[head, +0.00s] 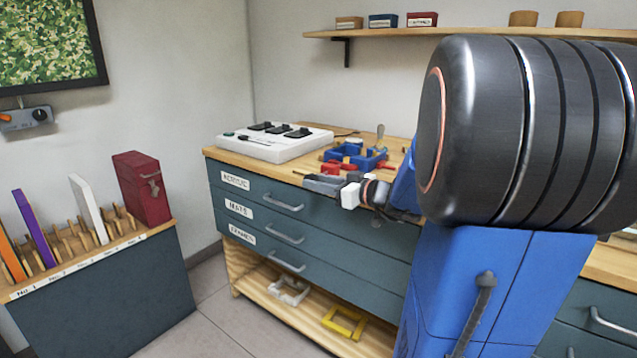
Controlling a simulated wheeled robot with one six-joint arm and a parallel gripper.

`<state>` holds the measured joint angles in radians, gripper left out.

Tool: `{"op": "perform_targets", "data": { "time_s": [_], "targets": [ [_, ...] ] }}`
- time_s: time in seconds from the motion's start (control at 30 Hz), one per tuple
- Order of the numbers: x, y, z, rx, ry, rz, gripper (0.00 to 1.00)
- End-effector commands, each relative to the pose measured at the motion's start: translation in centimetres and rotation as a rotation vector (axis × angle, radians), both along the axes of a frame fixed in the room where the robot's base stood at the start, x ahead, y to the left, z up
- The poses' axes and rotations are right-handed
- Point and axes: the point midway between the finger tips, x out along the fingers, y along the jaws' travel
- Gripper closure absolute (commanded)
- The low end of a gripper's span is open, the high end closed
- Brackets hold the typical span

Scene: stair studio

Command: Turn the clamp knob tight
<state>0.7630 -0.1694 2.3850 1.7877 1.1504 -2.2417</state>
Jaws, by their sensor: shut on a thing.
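My gripper (322,184), with grey jaws on a white and orange wrist, reaches left along the front edge of the wooden bench top. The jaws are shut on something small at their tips. It sits where the clamp knob would be, but the knob is too small and covered to make out clearly. I cannot tell how far the knob is turned. A red piece (338,167) lies on the bench just behind the jaws, in front of a blue open tray (367,157). I cannot tell whether the red piece belongs to the clamp.
A white panel with black switches (272,147) stands on the bench's left end. Labelled drawers (300,225) are closed below; a yellow frame (343,322) lies on the low shelf. A rack (85,258) with upright boards stands left. My arm hides the bench's right side.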

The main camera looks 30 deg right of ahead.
Motion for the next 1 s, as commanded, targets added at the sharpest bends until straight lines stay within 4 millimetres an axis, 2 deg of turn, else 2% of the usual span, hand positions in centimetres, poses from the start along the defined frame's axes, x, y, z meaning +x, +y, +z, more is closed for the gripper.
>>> {"op": "perform_targets", "data": {
  "time_s": [0.03, 0.5, 0.53, 1.0],
  "targets": [
    [-0.12, 0.43, -0.2, 0.003, -0.003, 0.011, 0.91],
    [-0.12, 0.48, -0.18, 0.006, -0.014, 0.012, 0.91],
    [-0.12, 0.48, -0.18, 0.006, -0.014, 0.013, 0.62],
    [-0.04, 0.17, -0.08, 0.006, -0.015, 0.005, 0.62]
  ]
}}
